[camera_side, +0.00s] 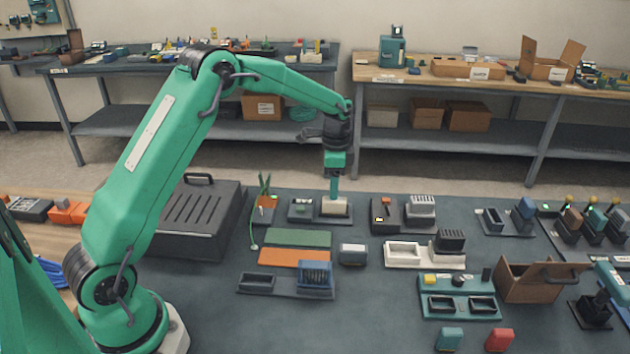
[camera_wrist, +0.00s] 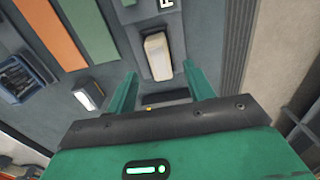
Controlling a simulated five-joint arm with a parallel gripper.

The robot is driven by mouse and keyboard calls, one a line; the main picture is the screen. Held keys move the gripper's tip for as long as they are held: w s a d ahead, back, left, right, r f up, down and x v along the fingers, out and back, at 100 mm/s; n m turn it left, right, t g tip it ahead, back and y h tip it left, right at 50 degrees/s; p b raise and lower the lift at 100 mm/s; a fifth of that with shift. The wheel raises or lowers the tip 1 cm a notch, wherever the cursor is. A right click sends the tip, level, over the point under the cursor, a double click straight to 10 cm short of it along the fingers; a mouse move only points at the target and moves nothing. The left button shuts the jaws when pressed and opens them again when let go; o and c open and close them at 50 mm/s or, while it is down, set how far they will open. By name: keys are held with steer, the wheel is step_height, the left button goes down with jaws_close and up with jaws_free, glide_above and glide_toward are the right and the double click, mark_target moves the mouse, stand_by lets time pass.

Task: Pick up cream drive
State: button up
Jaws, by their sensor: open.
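The cream drive (camera_side: 336,208) sits upright in a dark dock (camera_side: 325,219) near the back of the grey-green mat. In the wrist view the cream drive (camera_wrist: 157,56) shows as a pale block in a dark slot, ahead of and between my two fingers. My gripper (camera_side: 334,193) points down just above or at the drive in the side view. In the wrist view my gripper (camera_wrist: 163,84) has its green fingers spread apart with nothing between the tips. Whether the fingers touch the drive cannot be told.
A black toolbox (camera_side: 195,218) stands left of the dock. Orange (camera_side: 292,257) and green (camera_side: 298,237) strips lie in front of it. A dark unit with a grey ribbed block (camera_side: 421,206) is at right. A wooden box (camera_side: 535,282) stands farther right. Bare mat lies front centre.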

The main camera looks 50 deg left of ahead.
steer(key=shift+d+f, duration=0.1)
steer(key=shift+f, duration=2.45)
jaws_close()
steer(key=shift+r, duration=0.2)
steer(key=shift+r, duration=0.55)
steer(key=r, duration=0.3)
steer(key=shift+d+r, duration=0.1)
steer(key=shift+d, duration=0.2)
steer(key=s+d+r, duration=0.4)
steer(key=d+r, duration=0.2)
steer(key=d, duration=0.4)
steer(key=shift+s+r, duration=0.25)
steer(key=shift+s, duration=0.05)
